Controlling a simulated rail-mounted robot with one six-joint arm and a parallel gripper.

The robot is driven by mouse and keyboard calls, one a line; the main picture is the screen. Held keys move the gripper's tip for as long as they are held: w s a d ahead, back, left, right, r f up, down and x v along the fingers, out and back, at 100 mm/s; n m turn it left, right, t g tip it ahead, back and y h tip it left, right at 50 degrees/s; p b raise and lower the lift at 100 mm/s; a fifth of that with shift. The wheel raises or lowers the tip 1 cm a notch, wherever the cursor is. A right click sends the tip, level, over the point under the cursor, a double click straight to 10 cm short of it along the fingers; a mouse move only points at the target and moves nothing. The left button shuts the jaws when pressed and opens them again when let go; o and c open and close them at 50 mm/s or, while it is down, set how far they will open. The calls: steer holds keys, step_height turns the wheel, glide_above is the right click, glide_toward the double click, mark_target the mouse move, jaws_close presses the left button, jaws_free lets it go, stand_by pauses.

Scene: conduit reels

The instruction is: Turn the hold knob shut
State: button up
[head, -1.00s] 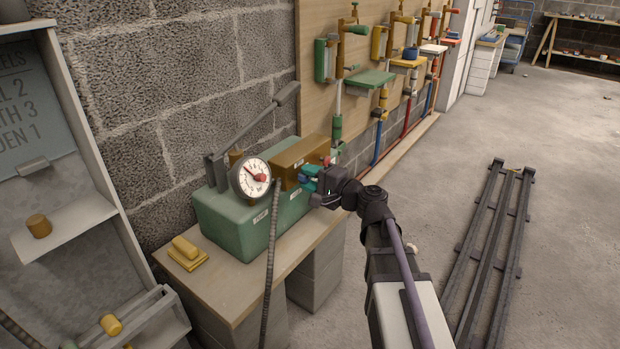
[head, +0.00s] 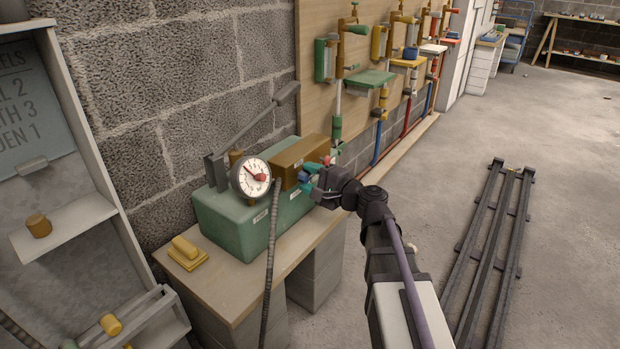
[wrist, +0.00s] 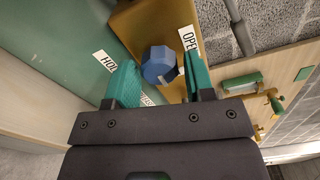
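The hold knob is a blue, many-sided knob (wrist: 159,66) on the side of the pump, by the HOLD and OPEN labels in the wrist view. In the head view the knob (head: 303,177) is small and partly hidden by my gripper. My gripper (head: 309,178) has teal fingers, one on each side of the knob in the wrist view. The green pump body (head: 222,222) carries a brown block (head: 297,156) and a round gauge (head: 252,178).
A red knob (head: 328,160) sits at the end of the brown block, close to my gripper. A dark hose (head: 270,265) hangs in front of the pump. A yellow block (head: 186,252) lies on the bench. The floor to the right has a dark rail rack (head: 490,245).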

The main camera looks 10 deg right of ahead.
steer(key=shift+o, duration=0.9)
steer(key=v, duration=1)
steer(key=shift+s+d, duration=0.25)
steer(key=shift+s, duration=0.05)
